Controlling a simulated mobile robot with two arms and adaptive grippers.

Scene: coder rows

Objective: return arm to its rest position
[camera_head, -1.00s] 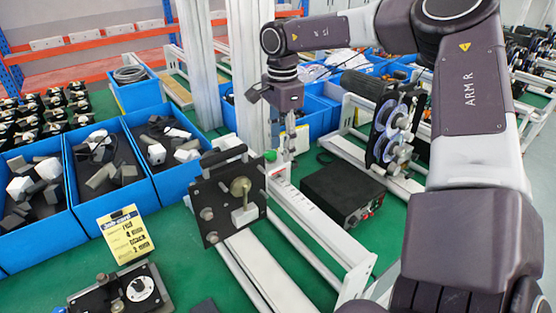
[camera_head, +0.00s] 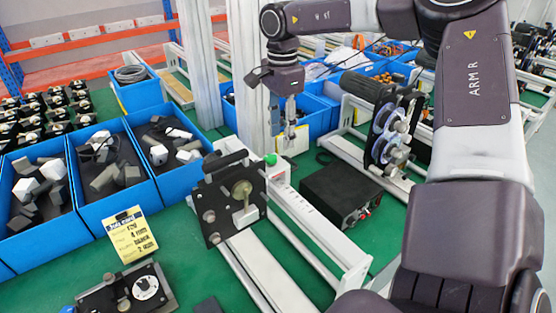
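My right arm, marked ARM R, comes in from the right side. Its wrist bends down near the top middle, and my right gripper (camera_head: 291,130) points down above the bench, behind the black plate fixture (camera_head: 222,208). The gripper is small and partly blurred against the bins, so whether its fingers are open cannot be made out. I see no object clearly held in it. My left gripper is not in view.
Blue bins (camera_head: 118,210) with grey and white parts stand at left. A yellow card (camera_head: 131,236) stands before them. A black box (camera_head: 340,193) and a spool unit (camera_head: 390,135) stand right of the white rails (camera_head: 262,262). Green bench (camera_head: 190,275) shows between.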

